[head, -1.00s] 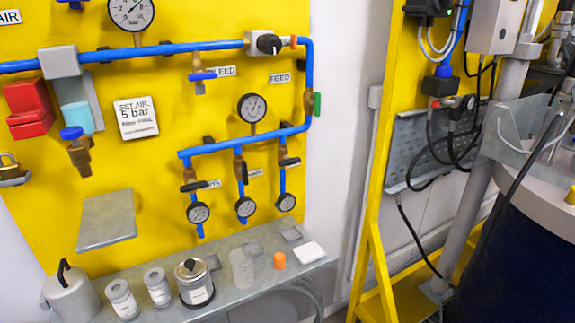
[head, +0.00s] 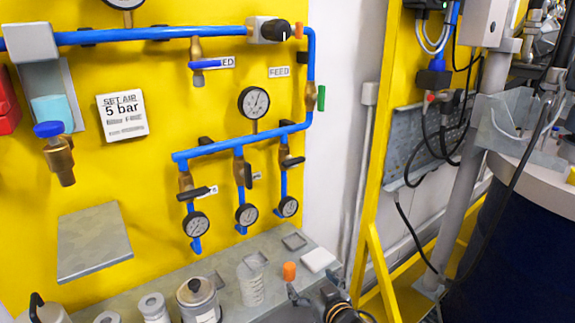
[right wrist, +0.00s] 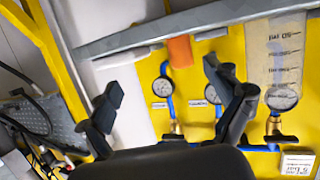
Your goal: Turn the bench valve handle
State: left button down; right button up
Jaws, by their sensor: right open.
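Three small drop valves hang below the blue pipe on the yellow panel, each above a round gauge. The left black handle (head: 194,193) and right black handle (head: 292,162) lie sideways; the middle black handle (head: 248,175) stands roughly upright, along its pipe. Their labels are too small or covered to read, so I cannot tell which is the bench valve. My right gripper (head: 316,287) is at the bottom of the head view, open and empty, by the shelf's right end, below and apart from the valves. Its spread fingers (right wrist: 163,82) show in the right wrist view. My left gripper is not in view.
The grey shelf (head: 225,262) under the valves holds a clear beaker (head: 250,284), an orange cap (head: 289,271), a white block (head: 318,259), a labelled tin (head: 198,300) and jars. A yellow frame post (head: 372,150) and dark drum (head: 510,235) stand right.

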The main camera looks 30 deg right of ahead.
jog(key=w+d+r+t, duration=0.4)
jog(key=w+d+r, duration=0.1)
jog(key=r, duration=0.4)
jog(key=n+t+y, duration=0.3)
jog(key=t+y, duration=0.1)
jog(key=y, duration=0.1)
send_near(294, 160)
jog(key=shift+m+h, duration=0.3)
jog(key=p+x, duration=0.3)
jog(key=x, duration=0.6)
jog(key=shift+f, duration=0.2)
jog(key=shift+w+a, duration=0.1)
jog(key=shift+w, duration=0.45)
jog(key=shift+r, duration=0.1)
jog(key=c, duration=1.2)
